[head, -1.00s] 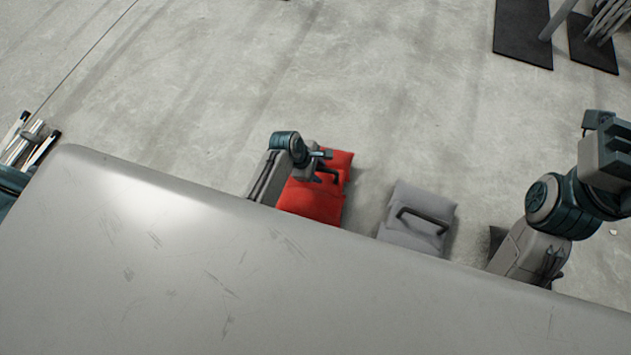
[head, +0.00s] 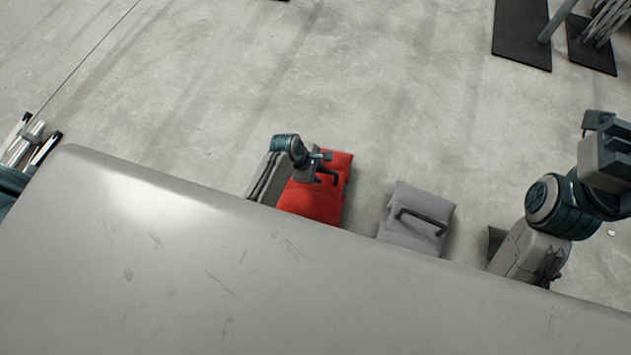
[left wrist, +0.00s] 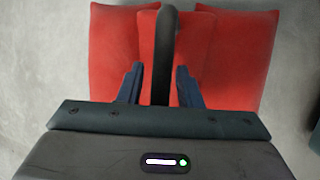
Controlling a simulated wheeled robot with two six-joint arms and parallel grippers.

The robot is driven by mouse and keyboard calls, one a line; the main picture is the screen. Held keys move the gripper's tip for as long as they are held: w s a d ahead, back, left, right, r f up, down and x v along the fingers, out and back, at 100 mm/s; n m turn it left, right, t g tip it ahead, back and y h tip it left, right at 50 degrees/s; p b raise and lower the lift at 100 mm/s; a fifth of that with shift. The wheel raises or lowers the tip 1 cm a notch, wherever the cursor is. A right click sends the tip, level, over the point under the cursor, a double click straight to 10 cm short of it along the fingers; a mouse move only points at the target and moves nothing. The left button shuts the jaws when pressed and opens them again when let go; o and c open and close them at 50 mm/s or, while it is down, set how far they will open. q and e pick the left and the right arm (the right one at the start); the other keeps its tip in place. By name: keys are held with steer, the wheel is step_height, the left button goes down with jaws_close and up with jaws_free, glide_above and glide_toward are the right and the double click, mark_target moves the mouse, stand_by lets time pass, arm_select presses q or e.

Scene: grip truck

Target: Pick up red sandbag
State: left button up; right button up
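The red sandbag (head: 312,203) lies on the concrete floor just beyond the grey surface in the head view. My left gripper (head: 326,168) is above it, by its dark handle. In the left wrist view the red sandbag (left wrist: 112,50) fills the upper middle, and its black handle (left wrist: 163,55) stands between the two fingers of my left gripper (left wrist: 160,85). The fingers are apart, with a gap on each side of the handle. My right arm is at the right of the head view, and its gripper (head: 612,160) is partly cut off by the frame edge; its fingers cannot be made out.
A grey sandbag (head: 416,222) with a black handle lies right of the red one. A large grey surface (head: 200,270) fills the foreground. Black plates (head: 522,35) with poles stand at the top right. Metal poles (head: 28,145) are at the left edge. Open floor lies beyond the bags.

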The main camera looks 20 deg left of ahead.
arm_select(q)
jaws_close()
steer(key=shift+s+f, duration=0.1)
steer(key=shift+s+f, duration=0.1)
steer(key=shift+s, duration=0.05)
stand_by(0.8)
steer(key=shift+w+r, duration=0.2)
